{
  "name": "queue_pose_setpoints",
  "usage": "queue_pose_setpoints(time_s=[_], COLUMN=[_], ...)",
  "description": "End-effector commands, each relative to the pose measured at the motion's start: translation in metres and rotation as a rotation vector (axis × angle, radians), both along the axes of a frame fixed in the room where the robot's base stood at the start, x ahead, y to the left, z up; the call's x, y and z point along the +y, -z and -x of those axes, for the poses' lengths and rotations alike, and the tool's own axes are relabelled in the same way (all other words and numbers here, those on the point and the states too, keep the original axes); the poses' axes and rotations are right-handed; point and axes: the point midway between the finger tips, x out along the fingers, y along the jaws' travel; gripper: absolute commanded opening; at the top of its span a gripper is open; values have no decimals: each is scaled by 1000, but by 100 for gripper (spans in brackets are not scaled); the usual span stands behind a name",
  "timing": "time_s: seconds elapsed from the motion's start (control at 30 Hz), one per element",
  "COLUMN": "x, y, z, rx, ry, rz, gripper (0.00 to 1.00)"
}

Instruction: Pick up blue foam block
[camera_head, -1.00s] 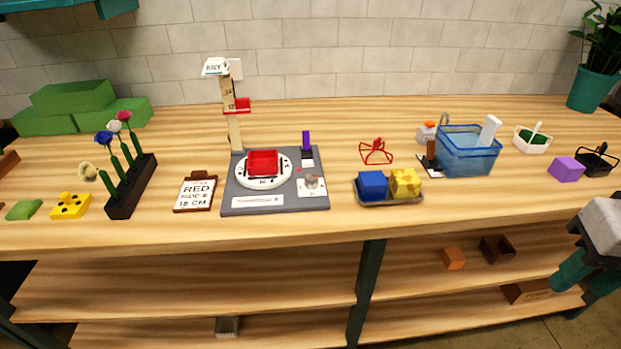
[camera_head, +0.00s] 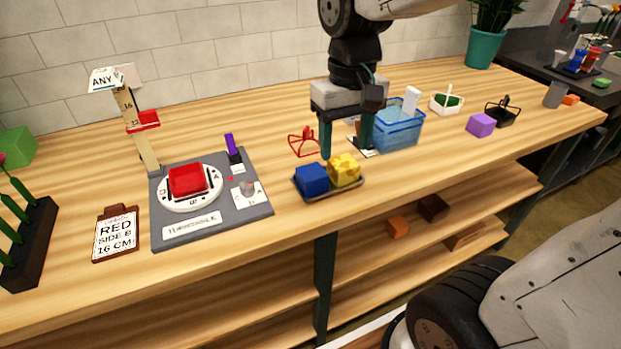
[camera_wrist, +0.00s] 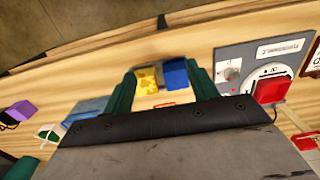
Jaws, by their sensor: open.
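The blue foam block (camera_head: 311,179) sits on the left side of a small grey tray (camera_head: 335,194), beside a yellow block (camera_head: 344,170) with darker marks. My gripper (camera_head: 345,150) is open and empty, pointing down above and behind the tray. In the wrist view, the blue block (camera_wrist: 175,74) and the yellow block (camera_wrist: 147,79) show between the two teal fingers of my gripper (camera_wrist: 163,85). The blue block is near the right finger there, which covers part of it. I cannot tell the exact height of the fingertips over the tray.
A red wire frame (camera_head: 303,142) stands just behind the tray. A clear blue basket (camera_head: 398,127) is to the right, close to my gripper. A grey board (camera_head: 215,220) with a red box (camera_head: 187,180) lies to the left. The counter in front of the tray is clear.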

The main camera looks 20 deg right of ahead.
Motion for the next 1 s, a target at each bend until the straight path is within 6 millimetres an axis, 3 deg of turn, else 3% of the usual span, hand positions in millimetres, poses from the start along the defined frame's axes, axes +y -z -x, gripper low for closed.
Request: queue_pose_setpoints(time_s=[0.1, 0.2, 0.4, 0.77, 1.0], x=[7, 12, 16, 16, 17], y=[20, 36, 58, 95, 130], z=[-42, -69, -98, -98, -94], rx=[48, 74, 102, 107, 108], ry=[-4, -3, 0, 2, 3], rz=[1, 1, 2, 2, 2], gripper=[58, 58, 58, 58, 58])
